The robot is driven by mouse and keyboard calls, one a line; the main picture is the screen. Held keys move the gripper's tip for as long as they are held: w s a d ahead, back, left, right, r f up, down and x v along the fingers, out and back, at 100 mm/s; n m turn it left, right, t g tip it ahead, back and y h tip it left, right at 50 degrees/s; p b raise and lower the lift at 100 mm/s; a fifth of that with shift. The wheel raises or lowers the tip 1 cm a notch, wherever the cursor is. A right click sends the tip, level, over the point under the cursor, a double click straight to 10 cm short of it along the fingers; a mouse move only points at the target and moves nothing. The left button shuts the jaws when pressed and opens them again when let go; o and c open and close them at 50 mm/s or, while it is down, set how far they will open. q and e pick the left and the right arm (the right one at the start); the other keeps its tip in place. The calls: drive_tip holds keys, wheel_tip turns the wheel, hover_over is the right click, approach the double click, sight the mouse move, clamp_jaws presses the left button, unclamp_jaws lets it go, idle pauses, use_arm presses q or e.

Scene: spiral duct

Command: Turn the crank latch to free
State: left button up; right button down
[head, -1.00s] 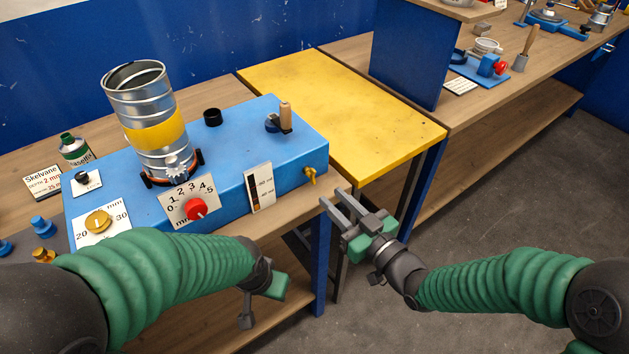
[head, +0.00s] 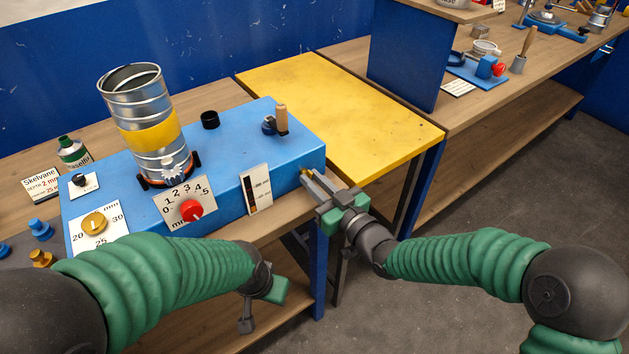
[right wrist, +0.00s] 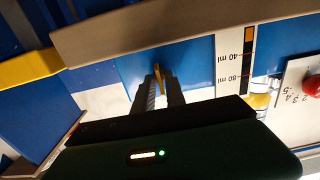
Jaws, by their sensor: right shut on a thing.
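A blue machine box (head: 225,165) stands on the bench. A crank with an upright wooden handle (head: 282,119) and a blue knob sits on its top right. A small brass lever (head: 305,171) sticks out at the box's front right; it also shows in the right wrist view (right wrist: 158,74). My right gripper (head: 312,181) is at this lever, its two fingers shut on it, one on each side, as the right wrist view (right wrist: 160,82) shows. The fingers hide part of the lever. My left gripper (head: 264,294) hangs low before the bench, away from the box; its fingers are mostly hidden.
A metal spiral duct (head: 143,110) with a yellow band stands on the box. A red dial (head: 190,210), a brass dial (head: 94,222) and a level gauge (head: 256,189) are on its front. A yellow table (head: 345,115) adjoins at right. The floor to the right is clear.

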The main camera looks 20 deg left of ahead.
drive_tip(key=shift+f, duration=0.15)
drive_tip(key=shift+f+n+b, duration=0.2)
drive_tip(key=shift+n+b, duration=0.9)
drive_tip(key=shift+b, duration=0.15)
drive_tip(key=n+b, duration=0.8)
drive_tip(key=b, duration=0.1)
drive_tip(key=n+b, duration=0.4)
drive_tip(key=shift+s+a+f+b, duration=0.15)
drive_tip(key=shift+s+f+b, duration=0.1)
drive_tip(key=shift+f+b, duration=0.15)
drive_tip(key=shift+n+b, duration=1.05)
drive_tip(key=shift+n, duration=0.15)
drive_tip(key=shift+r+n+b, duration=0.1)
drive_tip(key=shift+n+b, duration=0.45)
drive_tip(key=shift+n, duration=0.05)
drive_tip(key=c, duration=1.6)
unclamp_jaws()
drive_tip(key=shift+r, duration=0.25)
